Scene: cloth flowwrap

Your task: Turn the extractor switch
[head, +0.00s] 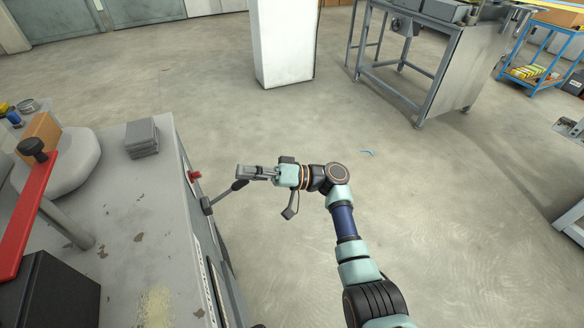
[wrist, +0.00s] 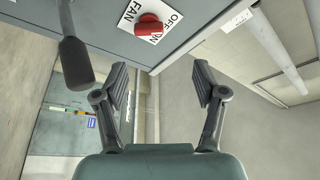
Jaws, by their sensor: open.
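The extractor switch is a red rotary knob (wrist: 149,27) on a white label reading FAN, OFF and ON, set on a grey panel. In the head view the red knob (head: 194,175) sticks out from the side of the grey machine (head: 140,205). My gripper (wrist: 160,80) is open and empty. In the wrist view the knob lies above and slightly left of the gap between the fingertips, apart from both. In the head view my gripper (head: 240,172) is right of the knob, pointing at the machine. Which mark the knob points to is hard to tell.
A red bar (head: 28,215) and a grey stack (head: 142,138) are on top.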

